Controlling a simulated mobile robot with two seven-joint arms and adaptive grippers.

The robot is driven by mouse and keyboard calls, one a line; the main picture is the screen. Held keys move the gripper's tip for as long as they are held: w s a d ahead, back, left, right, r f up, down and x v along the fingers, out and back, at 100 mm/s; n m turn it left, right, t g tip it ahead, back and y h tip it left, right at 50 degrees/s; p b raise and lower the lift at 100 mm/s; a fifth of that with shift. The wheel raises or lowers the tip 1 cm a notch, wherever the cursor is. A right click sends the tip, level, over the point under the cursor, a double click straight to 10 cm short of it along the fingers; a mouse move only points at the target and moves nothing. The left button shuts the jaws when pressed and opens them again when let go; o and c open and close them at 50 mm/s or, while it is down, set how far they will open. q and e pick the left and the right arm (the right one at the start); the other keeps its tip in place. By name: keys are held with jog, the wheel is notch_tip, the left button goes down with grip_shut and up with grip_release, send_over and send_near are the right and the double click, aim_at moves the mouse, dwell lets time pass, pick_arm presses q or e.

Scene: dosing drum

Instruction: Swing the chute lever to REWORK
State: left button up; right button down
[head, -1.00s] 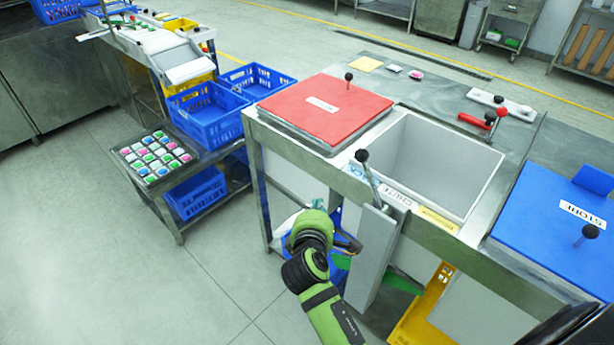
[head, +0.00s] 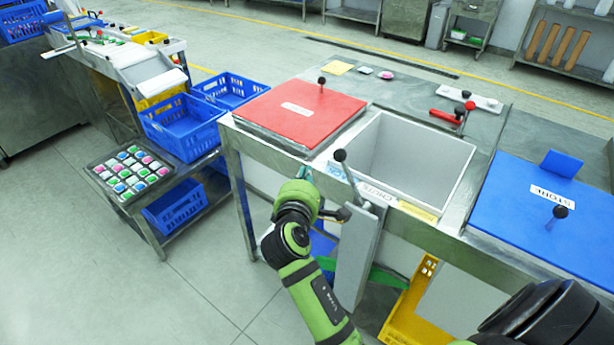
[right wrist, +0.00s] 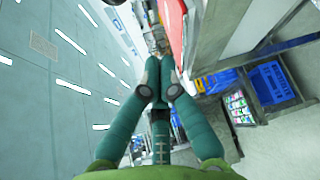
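The chute lever has a black ball knob (head: 340,155) and a thin shaft (head: 351,178). It rises from the table's front edge, tilted to the left in the head view. Its foot is by the CHUTE label (head: 379,194), above a grey hanging plate (head: 357,255). A blue label lies left of the shaft and a yellow one (head: 418,211) right of it; I cannot read either. My right gripper (head: 306,173) is left of the lever, apart from it, its tips partly hidden by the wrist. In the right wrist view its teal fingers (right wrist: 160,72) converge, with nothing visible between them. My left gripper is out of view.
An open grey bin (head: 415,150) lies behind the lever, between the red lid (head: 300,112) and the blue STORE lid (head: 525,205). A red-handled lever (head: 446,118) stands farther back. Blue crates (head: 182,127) and a tray of coloured pieces (head: 130,172) are at left. The floor there is clear.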

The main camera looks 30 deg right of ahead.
jog(key=d+p, duration=0.1)
jog(key=d, duration=0.2)
jog(key=w+d+p, duration=0.1)
jog(key=d+p, duration=0.1)
jog(key=shift+w+d+r, duration=0.1)
jog(key=shift+w+d, duration=0.1)
jog(key=shift+d, duration=0.2)
